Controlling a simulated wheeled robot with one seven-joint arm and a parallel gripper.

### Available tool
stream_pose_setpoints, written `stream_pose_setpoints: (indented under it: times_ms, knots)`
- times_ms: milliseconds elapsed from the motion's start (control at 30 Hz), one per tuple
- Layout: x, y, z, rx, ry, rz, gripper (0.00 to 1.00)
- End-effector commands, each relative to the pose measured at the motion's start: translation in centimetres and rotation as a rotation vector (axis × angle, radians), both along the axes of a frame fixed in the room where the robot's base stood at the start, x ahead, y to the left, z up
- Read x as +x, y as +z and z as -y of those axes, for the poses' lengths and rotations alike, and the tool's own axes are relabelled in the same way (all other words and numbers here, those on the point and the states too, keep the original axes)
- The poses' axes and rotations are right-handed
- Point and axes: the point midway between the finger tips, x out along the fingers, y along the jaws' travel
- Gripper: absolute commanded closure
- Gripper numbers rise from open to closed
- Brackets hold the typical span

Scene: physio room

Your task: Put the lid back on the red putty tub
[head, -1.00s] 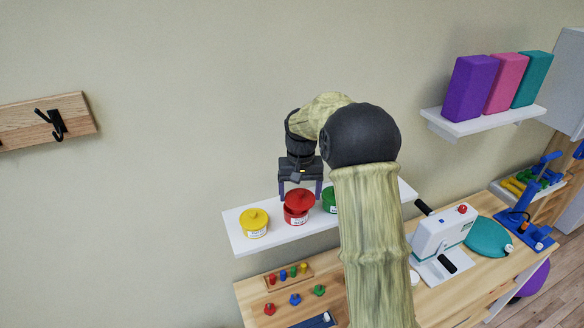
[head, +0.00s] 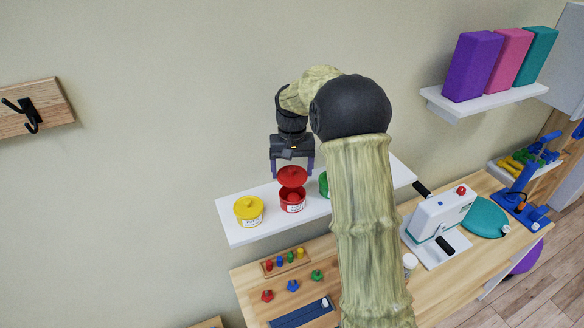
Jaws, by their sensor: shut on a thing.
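The red putty tub (head: 292,206) stands upright on the white wall shelf, and its open top shows a dark red inside. Its red lid (head: 292,178) is above the tub, with a visible gap between them. The lid looks roughly level and about over the tub's mouth. My gripper (head: 292,169) points down over the tub, with a finger on each side of the lid. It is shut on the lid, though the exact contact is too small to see.
A lidded yellow tub (head: 249,213) stands left of the red one. A green tub (head: 324,184) stands close on the right, partly hidden by my arm. The white shelf (head: 239,236) has a bare front strip. Below is a wooden bench (head: 250,287) with pegs and a white device (head: 440,215).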

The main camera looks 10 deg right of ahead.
Motion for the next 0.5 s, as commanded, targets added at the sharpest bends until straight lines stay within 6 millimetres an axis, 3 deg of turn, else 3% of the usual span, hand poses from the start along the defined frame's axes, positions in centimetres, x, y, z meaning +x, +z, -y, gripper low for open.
stream_pose_setpoints:
  times_ms: [500]
  knots:
    - [0.0,-4.4,0.0,0.000,0.001,-0.002,0.43]
